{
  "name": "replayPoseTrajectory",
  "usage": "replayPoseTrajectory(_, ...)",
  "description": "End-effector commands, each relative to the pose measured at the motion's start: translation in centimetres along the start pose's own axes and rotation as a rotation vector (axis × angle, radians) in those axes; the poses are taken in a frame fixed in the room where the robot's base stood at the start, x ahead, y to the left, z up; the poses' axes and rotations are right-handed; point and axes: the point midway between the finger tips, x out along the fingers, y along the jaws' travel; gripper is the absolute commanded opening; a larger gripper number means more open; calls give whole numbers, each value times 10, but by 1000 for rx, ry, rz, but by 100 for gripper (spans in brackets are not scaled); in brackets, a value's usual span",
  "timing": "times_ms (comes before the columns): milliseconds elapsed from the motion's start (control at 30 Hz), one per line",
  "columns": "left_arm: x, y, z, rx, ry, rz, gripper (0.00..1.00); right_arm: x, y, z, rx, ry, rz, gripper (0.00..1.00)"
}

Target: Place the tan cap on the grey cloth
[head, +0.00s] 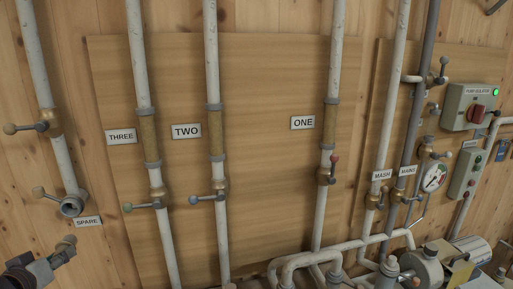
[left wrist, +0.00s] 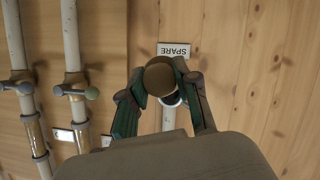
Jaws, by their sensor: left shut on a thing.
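My left gripper (head: 62,252) is at the lower left of the head view, below the open end of the SPARE pipe (head: 72,206) and apart from it. In the left wrist view the gripper's green-sided fingers (left wrist: 160,85) are shut on a round brownish tan cap (left wrist: 159,76). The cap hides part of the pale pipe end behind it. I see no grey cloth in either view. My right gripper is not in view.
Pipes labelled THREE (head: 121,136), TWO (head: 186,131) and ONE (head: 303,122) run down the wooden wall with lever valves. Pump pipework (head: 330,250) and a switch box (head: 472,107) stand at the right.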

Motion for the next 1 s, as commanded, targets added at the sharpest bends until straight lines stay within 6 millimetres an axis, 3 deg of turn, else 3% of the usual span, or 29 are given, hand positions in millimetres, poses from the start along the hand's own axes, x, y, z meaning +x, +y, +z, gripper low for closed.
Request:
replayPoseTrajectory(33,5,-2,37,-14,-5,6,0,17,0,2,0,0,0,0)
replayPoseTrajectory(200,9,21,136,-4,-12,34,0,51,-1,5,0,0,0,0)
replayPoseTrajectory(300,7,51,188,10,-19,64,0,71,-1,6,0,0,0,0)
replayPoseTrajectory(433,-2,100,237,27,-29,107,0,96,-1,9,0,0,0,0)
replayPoseTrajectory(600,-20,155,268,48,-41,148,0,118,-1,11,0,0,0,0)
replayPoseTrajectory(700,-29,175,275,56,-48,160,0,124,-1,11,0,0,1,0)
replayPoseTrajectory(833,-35,186,277,56,-56,163,0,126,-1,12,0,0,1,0)
replayPoseTrajectory(1000,-36,187,276,65,-56,161,0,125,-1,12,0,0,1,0)
